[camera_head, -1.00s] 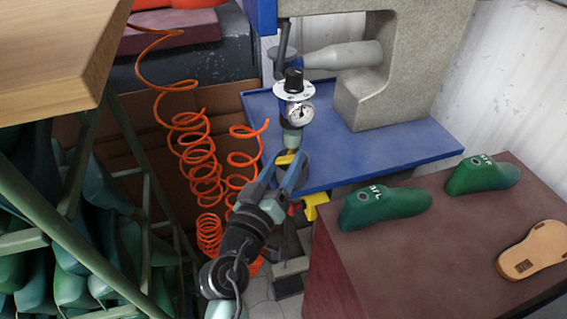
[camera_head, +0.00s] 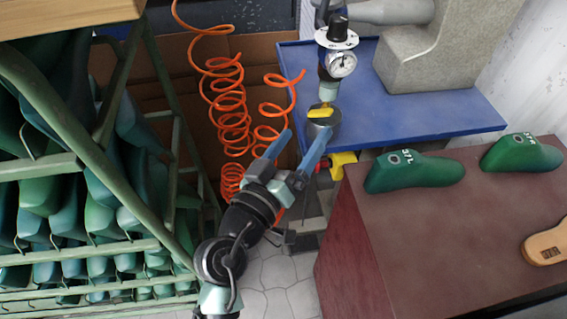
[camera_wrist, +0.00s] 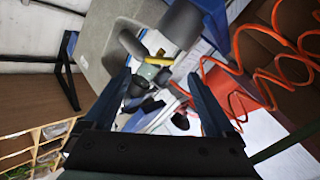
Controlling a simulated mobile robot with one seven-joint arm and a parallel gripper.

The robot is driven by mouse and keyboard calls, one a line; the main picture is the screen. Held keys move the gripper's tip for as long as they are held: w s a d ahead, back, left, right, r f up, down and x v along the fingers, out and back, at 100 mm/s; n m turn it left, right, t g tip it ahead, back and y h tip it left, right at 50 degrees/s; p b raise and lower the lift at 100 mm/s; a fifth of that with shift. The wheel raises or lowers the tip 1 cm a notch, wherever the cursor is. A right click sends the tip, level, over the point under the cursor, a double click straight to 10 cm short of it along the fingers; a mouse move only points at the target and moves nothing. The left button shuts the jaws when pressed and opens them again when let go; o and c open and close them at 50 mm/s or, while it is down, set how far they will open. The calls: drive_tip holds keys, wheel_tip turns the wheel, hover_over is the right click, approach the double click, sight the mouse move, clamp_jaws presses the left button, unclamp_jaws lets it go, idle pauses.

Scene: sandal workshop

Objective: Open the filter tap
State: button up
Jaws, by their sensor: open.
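The filter unit hangs in front of the blue table, with a black knob (camera_head: 337,30), a round white gauge (camera_head: 342,64) and a dark bowl (camera_head: 326,126). Its yellow tap lever (camera_head: 322,113) lies roughly sideways across the unit, just above the bowl. The yellow lever also shows in the wrist view (camera_wrist: 158,61), beyond and between my fingertips. My gripper (camera_head: 306,136) is open and empty, with its blue fingers just short of the tap. In the wrist view my gripper (camera_wrist: 158,76) has its fingers wide apart. I cannot tell whether a finger touches the unit.
Orange coiled hoses (camera_head: 228,110) hang left of the unit. The blue table (camera_head: 430,122) is behind it, with a grey machine (camera_head: 425,65). A dark red bench (camera_head: 450,220) with green lasts (camera_head: 415,172) stands right. A green rack (camera_head: 75,105) is at left.

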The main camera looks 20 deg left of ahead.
sight(318, 116)
drive_tip(key=s+b, duration=0.1)
drive_tip(key=s, duration=0.5)
drive_tip(key=shift+s+a, duration=0.25)
drive_tip(key=shift+s, duration=0.1)
drive_tip(key=shift+c, duration=0.3)
drive_tip(key=shift+r, duration=0.1)
drive_tip(key=shift+c, duration=1.1)
drive_tip(key=shift+r+n+p, duration=0.15)
drive_tip(key=shift+n+p, duration=0.45)
drive_tip(key=shift+p, duration=0.2)
drive_tip(key=shift+c, duration=1.2)
drive_tip(key=shift+a+r+n+p, duration=0.1)
drive_tip(key=shift+r+n+p, duration=0.1)
drive_tip(key=shift+n+p, duration=1)
drive_tip(key=shift+c, duration=1.3)
drive_tip(key=w+n+p, duration=0.3)
drive_tip(key=w+n, duration=0.1)
drive_tip(key=w+d+n+p, duration=0.1)
drive_tip(key=w+n+p, duration=0.3)
drive_tip(key=n, duration=0.1)
drive_tip(key=w+n+p, duration=0.4)
drive_tip(key=n, duration=0.1)
drive_tip(key=shift+w+d+f, duration=0.1)
drive_tip(key=shift+d+f, duration=0.05)
drive_tip(key=shift+f, duration=0.25)
